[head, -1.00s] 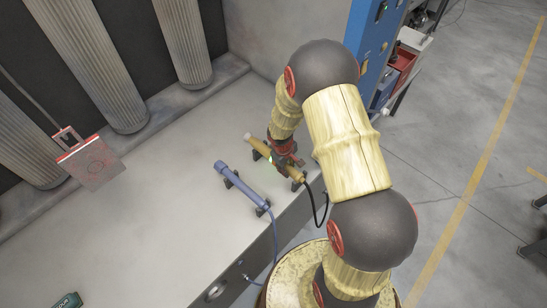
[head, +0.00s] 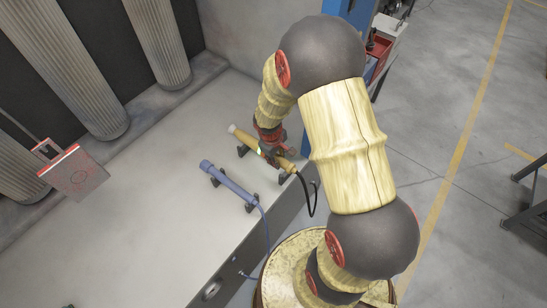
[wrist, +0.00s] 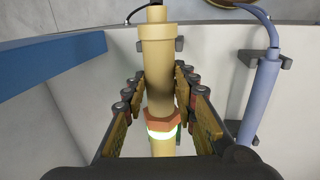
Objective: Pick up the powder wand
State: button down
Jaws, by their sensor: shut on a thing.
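A tan wand (head: 240,135) with an orange collar and a glowing band lies by two dark holders on the grey bench. A black cable runs from its near end. My gripper (head: 271,150) is shut on the tan wand; in the wrist view the fingers (wrist: 159,85) stand on both sides of its body (wrist: 158,60). The wand looks slightly raised from its holders. A blue wand (head: 230,182) with a blue cable rests in its own holders to the left, and it also shows in the wrist view (wrist: 260,90). No label tells the wands apart.
A grey panel with a red edge (head: 76,174) hangs at the left before the ribbed columns (head: 160,45). A blue cabinet (head: 346,28) stands behind my arm. The bench top (head: 140,200) left of the blue wand is mostly clear.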

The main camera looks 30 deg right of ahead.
jog(key=s+r+p, duration=0.5)
jog(key=s+r, duration=0.5)
jog(key=r, duration=0.1)
jog(key=shift+s+a, duration=0.25)
dwell(0.5)
